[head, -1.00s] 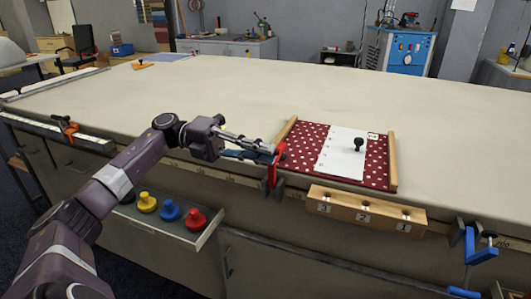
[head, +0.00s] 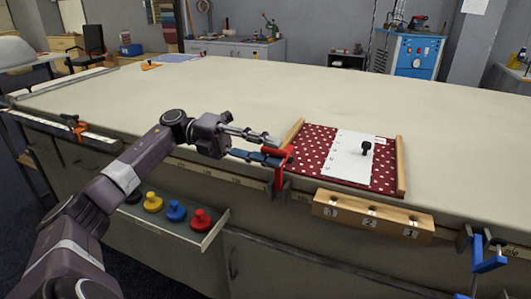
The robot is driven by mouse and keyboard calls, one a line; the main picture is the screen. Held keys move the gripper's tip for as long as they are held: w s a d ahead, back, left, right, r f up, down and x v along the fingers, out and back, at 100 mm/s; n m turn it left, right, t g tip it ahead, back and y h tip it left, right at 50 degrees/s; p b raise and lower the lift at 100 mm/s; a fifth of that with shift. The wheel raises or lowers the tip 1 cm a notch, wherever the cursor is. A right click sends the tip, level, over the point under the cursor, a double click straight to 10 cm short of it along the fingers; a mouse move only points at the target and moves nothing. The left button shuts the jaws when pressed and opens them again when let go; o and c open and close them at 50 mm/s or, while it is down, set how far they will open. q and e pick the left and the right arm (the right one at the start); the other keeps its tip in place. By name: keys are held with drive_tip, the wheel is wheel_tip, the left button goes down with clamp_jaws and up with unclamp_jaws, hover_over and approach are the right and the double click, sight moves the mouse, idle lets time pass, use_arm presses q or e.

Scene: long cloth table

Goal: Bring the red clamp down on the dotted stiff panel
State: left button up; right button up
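The red panel with white dots (head: 312,148) lies flat near the table's front edge, between two wooden strips. A white sheet (head: 345,158) with a black knob (head: 366,148) covers its middle. The red clamp (head: 279,180) sits on the table's front edge at the panel's left end. Its upper part reaches the panel's near left corner; whether it presses on it I cannot tell. My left gripper (head: 272,139) is just above and behind the clamp's top, and appears clear of it. Its fingers are too small to tell open from shut. My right gripper is out of view.
A numbered wooden block (head: 372,215) is on the table's front. A blue clamp (head: 487,252) hangs at right. An open drawer (head: 190,232) holds coloured knobs.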

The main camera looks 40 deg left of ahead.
use_arm(q)
drive_tip(key=shift+w+a+r+n+t, duration=0.3)
drive_tip(key=shift+w+a+t, duration=0.3)
drive_tip(key=shift+w, duration=0.15)
drive_tip(key=shift+s+a, duration=0.15)
drive_tip(key=shift+a, duration=0.3)
drive_tip(key=s+a+g, duration=0.1)
drive_tip(key=s+a, duration=0.3)
drive_tip(key=a, duration=0.5)
drive_tip(key=shift+a+f, duration=0.35)
